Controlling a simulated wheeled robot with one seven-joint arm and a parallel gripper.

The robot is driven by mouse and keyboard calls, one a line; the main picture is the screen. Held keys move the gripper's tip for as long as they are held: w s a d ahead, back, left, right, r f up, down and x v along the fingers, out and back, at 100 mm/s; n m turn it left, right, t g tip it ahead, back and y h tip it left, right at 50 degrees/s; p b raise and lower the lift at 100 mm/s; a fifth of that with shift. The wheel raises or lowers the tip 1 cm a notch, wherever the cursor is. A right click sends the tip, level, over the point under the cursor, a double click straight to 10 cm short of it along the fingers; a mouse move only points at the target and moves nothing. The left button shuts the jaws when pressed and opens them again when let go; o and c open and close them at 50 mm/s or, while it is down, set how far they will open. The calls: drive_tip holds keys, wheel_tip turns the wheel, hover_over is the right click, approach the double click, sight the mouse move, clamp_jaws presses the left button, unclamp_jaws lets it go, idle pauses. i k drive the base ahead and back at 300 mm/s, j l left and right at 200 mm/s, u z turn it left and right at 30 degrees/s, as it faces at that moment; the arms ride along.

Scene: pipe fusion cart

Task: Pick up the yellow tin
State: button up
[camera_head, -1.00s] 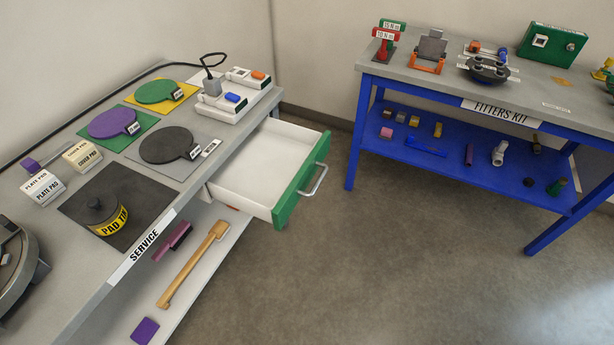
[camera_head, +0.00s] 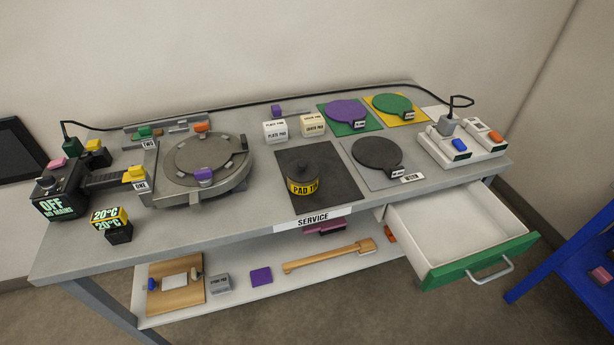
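The yellow tin (camera_head: 303,182) stands upright on a dark square mat (camera_head: 330,201) near the front edge of the grey service bench (camera_head: 245,228). It has a dark lid with a knob and a yellow band with black letters that read "PAD TIN" in part. Nothing touches it from above. My gripper is not in view, so its state does not show.
Left of the tin is a round grey machine (camera_head: 202,165). Behind it are two pad boxes (camera_head: 275,131); to the right are a dark round plate (camera_head: 377,153) and a white socket block (camera_head: 466,145). An open green-fronted drawer (camera_head: 482,262) juts out at front right.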

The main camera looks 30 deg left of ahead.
sight(298, 189)
drive_tip(key=j+u, duration=0.1)
drive_tip(key=j, duration=0.35)
drive_tip(key=i+j, duration=0.15)
drive_tip(key=j, duration=0.25)
drive_tip(key=j+u, duration=0.15)
drive_tip(key=j, duration=0.3)
drive_tip(key=i+j, duration=0.15)
drive_tip(key=j, duration=0.25)
drive_tip(key=j+u, duration=0.05)
